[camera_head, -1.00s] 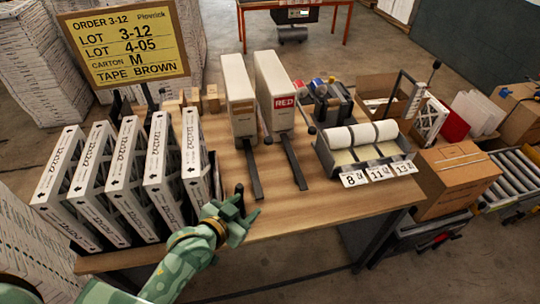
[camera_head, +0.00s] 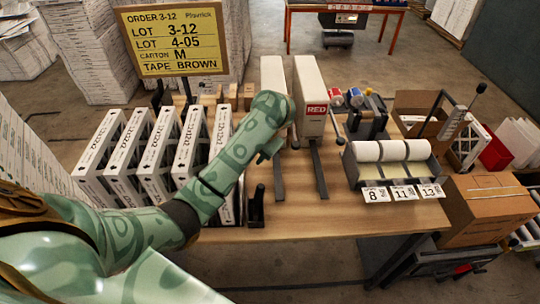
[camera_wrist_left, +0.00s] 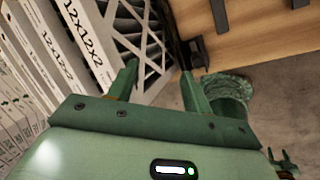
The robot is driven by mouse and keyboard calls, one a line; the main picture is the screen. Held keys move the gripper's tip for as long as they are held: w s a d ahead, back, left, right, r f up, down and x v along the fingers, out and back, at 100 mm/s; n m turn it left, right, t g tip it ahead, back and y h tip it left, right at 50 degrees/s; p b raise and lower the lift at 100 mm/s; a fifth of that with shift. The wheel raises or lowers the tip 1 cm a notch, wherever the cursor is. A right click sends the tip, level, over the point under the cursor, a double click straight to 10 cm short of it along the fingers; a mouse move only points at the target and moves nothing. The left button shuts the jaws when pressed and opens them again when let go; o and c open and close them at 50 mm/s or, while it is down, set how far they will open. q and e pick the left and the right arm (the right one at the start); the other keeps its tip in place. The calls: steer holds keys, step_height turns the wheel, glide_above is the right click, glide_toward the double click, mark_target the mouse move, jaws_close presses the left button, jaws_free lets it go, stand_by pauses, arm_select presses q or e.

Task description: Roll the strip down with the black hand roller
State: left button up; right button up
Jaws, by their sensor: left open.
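A small black upright tool (camera_head: 257,206), which looks like the hand roller, stands at the table's front edge, just right of the filters. In the left wrist view a black piece (camera_wrist_left: 196,52) at the same edge matches it. My left gripper (camera_wrist_left: 160,85) is open and empty there, its fingers apart beside the nearest white filter (camera_wrist_left: 75,35), short of the black piece. I cannot make out the strip. My right gripper is not clearly seen.
Several white filters (camera_head: 128,145) stand in a row on the table's left. Two tall dispensers (camera_head: 312,95), one labelled RED, stand behind. A roll holder (camera_head: 352,170) with numbered cards sits right. Bare wood (camera_head: 320,220) lies along the front. A carton (camera_head: 485,208) stands beyond the right end.

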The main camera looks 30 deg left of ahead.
mark_target(262, 185)
arm_select(q)
steer(key=d+g+h, duration=0.1)
steer(key=d+h, duration=0.2)
steer(key=d, duration=0.2)
steer(key=f+b, duration=0.2)
steer(key=f, duration=0.3)
steer(key=a+f+b, duration=0.1)
steer(key=f+b, duration=0.1)
steer(key=f, duration=0.3)
steer(key=a+f+b, duration=0.1)
steer(key=f+b, duration=0.1)
steer(key=f, duration=0.3)
steer(key=shift+s+a, duration=0.1)
steer(key=shift+s, duration=0.15)
steer(key=shift+a+f, duration=0.1)
steer(key=shift+f, duration=0.4)
